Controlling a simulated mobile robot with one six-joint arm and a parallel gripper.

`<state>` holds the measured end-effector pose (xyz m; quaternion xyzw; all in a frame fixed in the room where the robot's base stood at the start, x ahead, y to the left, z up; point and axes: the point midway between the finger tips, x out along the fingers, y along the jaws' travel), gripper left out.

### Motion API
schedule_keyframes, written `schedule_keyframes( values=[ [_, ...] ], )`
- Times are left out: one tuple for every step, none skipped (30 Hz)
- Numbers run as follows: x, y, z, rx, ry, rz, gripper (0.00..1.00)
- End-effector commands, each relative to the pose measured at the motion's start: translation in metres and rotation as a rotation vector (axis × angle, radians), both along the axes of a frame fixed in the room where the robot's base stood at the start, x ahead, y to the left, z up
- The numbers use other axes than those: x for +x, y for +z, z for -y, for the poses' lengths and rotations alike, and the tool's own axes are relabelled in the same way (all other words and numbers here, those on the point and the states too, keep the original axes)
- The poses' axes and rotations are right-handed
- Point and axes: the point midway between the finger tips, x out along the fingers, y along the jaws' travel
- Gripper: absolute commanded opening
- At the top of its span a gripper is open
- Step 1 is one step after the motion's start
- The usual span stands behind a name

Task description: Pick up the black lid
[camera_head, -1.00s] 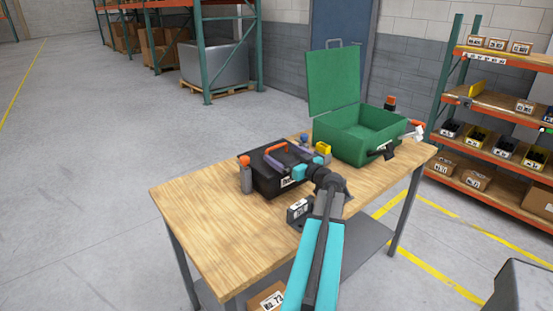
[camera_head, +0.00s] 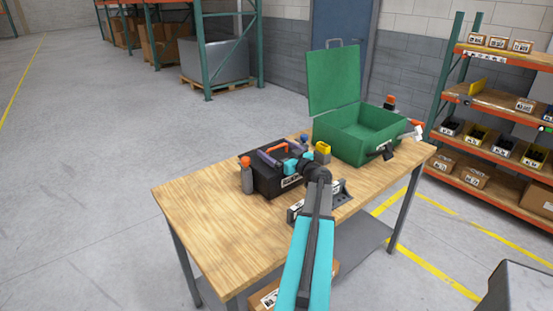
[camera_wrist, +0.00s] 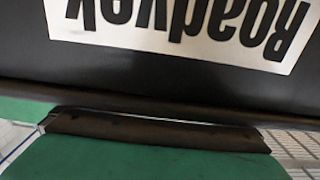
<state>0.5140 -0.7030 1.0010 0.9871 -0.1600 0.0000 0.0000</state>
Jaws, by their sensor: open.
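A black box (camera_head: 262,183) with a white label stands on the wooden table. Its black lid (camera_head: 257,163) appears to be its top, with an orange handle (camera_head: 279,146) and a purple part. My gripper (camera_head: 289,165), with cyan jaws, is open at the box's right front edge, near the top. I cannot tell whether it touches the box. In the wrist view a black surface (camera_wrist: 120,75) with an upside-down white label fills the upper part. A dark strip and green surfaces lie below it, and no jaw tips are clear there.
An open green case (camera_head: 350,140) stands at the table's back right. A grey bottle with an orange cap (camera_head: 246,175) stands left of the box. A yellow-topped item (camera_head: 322,152) is behind my gripper. A dark bracket (camera_head: 338,192) lies right of my arm. The table's left part is clear.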

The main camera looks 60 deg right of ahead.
Motion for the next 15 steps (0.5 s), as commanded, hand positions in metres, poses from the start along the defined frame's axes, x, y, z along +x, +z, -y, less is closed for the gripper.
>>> schedule_keyframes(
  values=[
    [-0.0002, 0.0001, 0.0000, 0.000, 0.000, 0.000, 1.00],
    [-0.0003, 0.0001, 0.0001, 0.000, 0.000, 0.000, 1.00],
    [-0.0003, 0.0002, 0.0001, 0.000, 0.000, 0.000, 1.00],
    [-0.0004, 0.0002, 0.0002, 0.000, 0.000, 0.000, 1.00],
    [-0.0005, 0.0002, 0.0002, 0.000, 0.000, 0.000, 1.00],
    [-0.0005, 0.0002, 0.0003, 0.000, 0.000, 0.000, 1.00],
    [-0.0005, 0.0002, 0.0003, 0.000, 0.000, 0.000, 1.00],
    [-0.0006, 0.0002, 0.0003, 0.000, 0.000, 0.000, 1.00],
    [-0.0006, 0.0002, 0.0003, 0.000, 0.000, 0.000, 0.98],
    [-0.0006, 0.0003, 0.0003, 0.000, 0.000, 0.000, 0.93],
    [-0.0007, 0.0003, 0.0003, 0.000, 0.000, 0.000, 0.88],
    [-0.0008, 0.0003, 0.0004, 0.000, -0.001, 0.000, 0.81],
    [-0.0008, 0.0003, 0.0004, 0.000, -0.001, 0.000, 0.76],
    [-0.0009, 0.0003, 0.0004, 0.000, -0.001, 0.000, 0.71],
    [-0.0009, 0.0003, 0.0004, 0.000, -0.001, 0.000, 0.65]
  ],
)
